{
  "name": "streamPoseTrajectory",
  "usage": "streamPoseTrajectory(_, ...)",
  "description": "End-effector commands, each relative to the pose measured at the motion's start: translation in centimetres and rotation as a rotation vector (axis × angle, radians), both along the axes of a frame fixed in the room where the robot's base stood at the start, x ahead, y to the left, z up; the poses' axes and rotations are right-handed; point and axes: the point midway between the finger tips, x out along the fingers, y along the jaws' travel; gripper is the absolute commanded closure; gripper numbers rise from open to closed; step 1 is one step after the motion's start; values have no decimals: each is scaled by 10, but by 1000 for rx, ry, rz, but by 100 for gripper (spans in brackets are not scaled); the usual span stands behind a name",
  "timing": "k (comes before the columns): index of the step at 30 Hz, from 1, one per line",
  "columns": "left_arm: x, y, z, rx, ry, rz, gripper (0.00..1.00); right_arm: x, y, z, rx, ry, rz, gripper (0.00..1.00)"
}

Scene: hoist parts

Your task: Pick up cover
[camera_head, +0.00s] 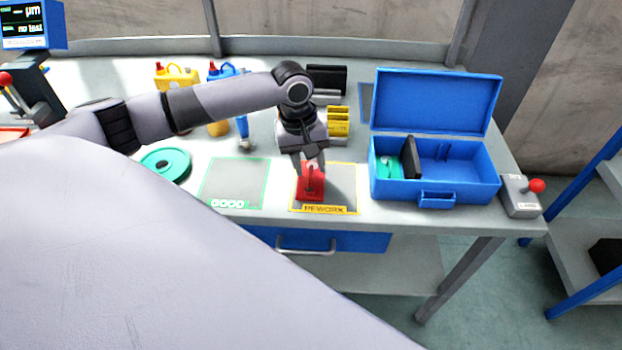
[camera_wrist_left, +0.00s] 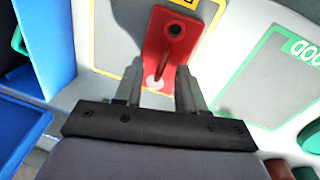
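A red part (camera_head: 310,183) with a dark round hole lies on the yellow-framed REWORK mat (camera_head: 343,185); the pictures do not show for certain that it is the cover. My left gripper (camera_head: 312,164) points down just over it. In the left wrist view, the red part (camera_wrist_left: 170,42) extends beyond the fingertips, and a pale round stub shows at its near end. The left fingers (camera_wrist_left: 159,70) stand apart, one overlapping the red part's edge; contact cannot be told. My right gripper is not in view.
A blue case (camera_head: 436,196) with its lid up holds teal and black parts to the right. A teal disc (camera_head: 166,164) and an empty green-framed mat (camera_head: 234,183) lie left. A joystick box (camera_head: 521,196) stands at the right edge. Yellow and blue containers stand behind.

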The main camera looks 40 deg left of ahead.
Motion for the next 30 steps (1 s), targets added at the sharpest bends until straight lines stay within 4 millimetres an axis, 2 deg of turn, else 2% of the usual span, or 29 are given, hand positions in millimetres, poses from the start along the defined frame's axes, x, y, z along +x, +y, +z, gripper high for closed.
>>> streamPoseTrajectory(1, 0, 0, 0, 0, 0, 0, 67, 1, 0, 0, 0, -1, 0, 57)
streamPoseTrajectory(4, 0, 0, 0, 0, 0, 0, 99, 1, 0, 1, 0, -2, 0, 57)
streamPoseTrajectory(30, -3, -1, -3, 0, 10, -2, 100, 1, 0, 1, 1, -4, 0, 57)
